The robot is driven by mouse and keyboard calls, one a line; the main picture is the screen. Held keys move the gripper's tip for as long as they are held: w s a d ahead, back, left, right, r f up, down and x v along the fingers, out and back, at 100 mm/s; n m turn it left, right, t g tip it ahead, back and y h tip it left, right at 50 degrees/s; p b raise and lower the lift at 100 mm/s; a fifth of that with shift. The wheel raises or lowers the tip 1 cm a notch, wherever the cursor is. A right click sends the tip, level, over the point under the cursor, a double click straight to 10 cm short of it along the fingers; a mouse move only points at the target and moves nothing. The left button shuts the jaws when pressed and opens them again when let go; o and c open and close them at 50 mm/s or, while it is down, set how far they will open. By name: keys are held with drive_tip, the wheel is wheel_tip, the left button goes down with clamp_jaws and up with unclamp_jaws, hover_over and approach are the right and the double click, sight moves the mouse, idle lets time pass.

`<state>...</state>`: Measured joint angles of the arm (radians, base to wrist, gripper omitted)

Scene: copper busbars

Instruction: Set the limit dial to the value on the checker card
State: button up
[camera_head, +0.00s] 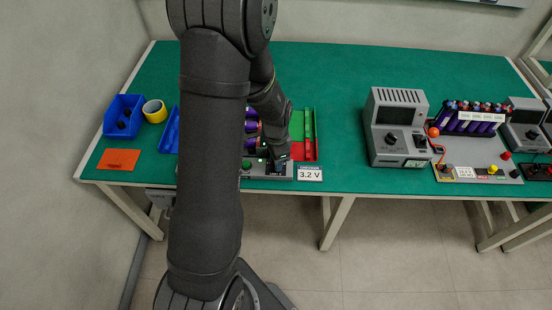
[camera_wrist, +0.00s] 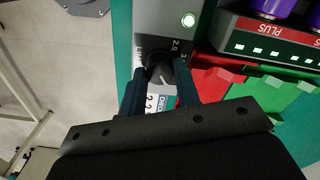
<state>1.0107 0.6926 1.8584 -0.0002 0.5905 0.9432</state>
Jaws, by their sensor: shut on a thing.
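The limit dial (camera_wrist: 158,70) is a black round knob with a pale pointer line, on a grey panel with printed numbers, one reading about 2.8. My gripper (camera_wrist: 160,80) has its two dark fingers on either side of the dial and is shut on it. In the head view my gripper (camera_head: 277,162) is at the front edge of the table, and the arm hides most of the panel. The checker card (camera_head: 310,174) is white and reads 3.2 V; it also shows partly between the fingers in the wrist view (camera_wrist: 163,101). The pointer's exact value cannot be read.
A rack with purple cells (camera_wrist: 272,8) and red and green trays (camera_head: 309,130) lie close to the right. A grey meter (camera_head: 397,125) stands farther right. Blue bins (camera_head: 122,116) and yellow tape (camera_head: 154,111) are at left.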

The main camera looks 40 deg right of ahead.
drive_tip(key=shift+m, duration=0.5)
drive_tip(key=o, duration=1)
drive_tip(key=shift+c, duration=0.2)
wheel_tip(320, 180, up, 18)
drive_tip(key=shift+f, duration=0.25)
wheel_tip(320, 180, down, 18)
drive_tip(key=shift+r, duration=0.25)
idle(0.6)
